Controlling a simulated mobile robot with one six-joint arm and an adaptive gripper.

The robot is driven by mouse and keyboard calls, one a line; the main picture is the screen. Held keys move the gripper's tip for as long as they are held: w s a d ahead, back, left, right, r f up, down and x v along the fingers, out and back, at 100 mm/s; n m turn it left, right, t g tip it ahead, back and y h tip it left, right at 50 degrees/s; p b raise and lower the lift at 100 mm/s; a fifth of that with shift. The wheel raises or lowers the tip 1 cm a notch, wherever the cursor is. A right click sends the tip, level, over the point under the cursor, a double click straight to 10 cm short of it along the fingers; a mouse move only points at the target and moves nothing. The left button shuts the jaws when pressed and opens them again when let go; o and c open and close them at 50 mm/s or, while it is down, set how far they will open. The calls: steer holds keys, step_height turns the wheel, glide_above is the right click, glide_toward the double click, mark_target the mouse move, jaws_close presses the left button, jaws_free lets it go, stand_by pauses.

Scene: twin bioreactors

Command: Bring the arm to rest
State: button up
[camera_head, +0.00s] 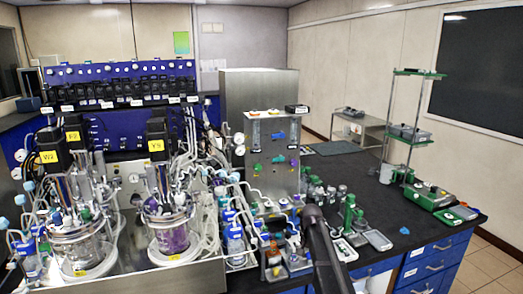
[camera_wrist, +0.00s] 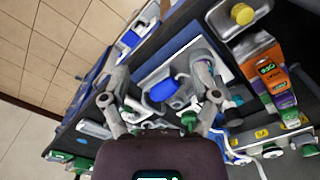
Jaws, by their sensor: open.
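My gripper (camera_wrist: 160,98) shows in the wrist view with its two grey fingers spread wide apart. It is open, and nothing is clasped between the fingers. Behind the gap lie a blue-and-white item (camera_wrist: 163,90) and a green cap (camera_wrist: 188,118); I cannot tell how far away they are. In the head view, a dark link of my arm (camera_head: 325,255) rises from the bottom edge in front of the bench. The gripper's fingers cannot be made out there.
Twin glass bioreactors (camera_head: 172,235) with tubing stand at the left. Small bottles and devices crowd the bench near my arm. The black benchtop (camera_head: 390,200) has bare room to the right, before a green-and-white device (camera_head: 430,197). An orange-labelled can (camera_wrist: 272,78) shows in the wrist view.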

steer(key=s+f+n+b, duration=0.2)
steer(key=s+f+b, duration=0.2)
steer(key=s, duration=0.9)
steer(key=s+f+n+b, duration=0.2)
steer(key=s+f+b, duration=0.2)
steer(key=s, duration=0.8)
steer(key=shift+s+f+n, duration=0.35)
steer(key=shift+n, duration=0.05)
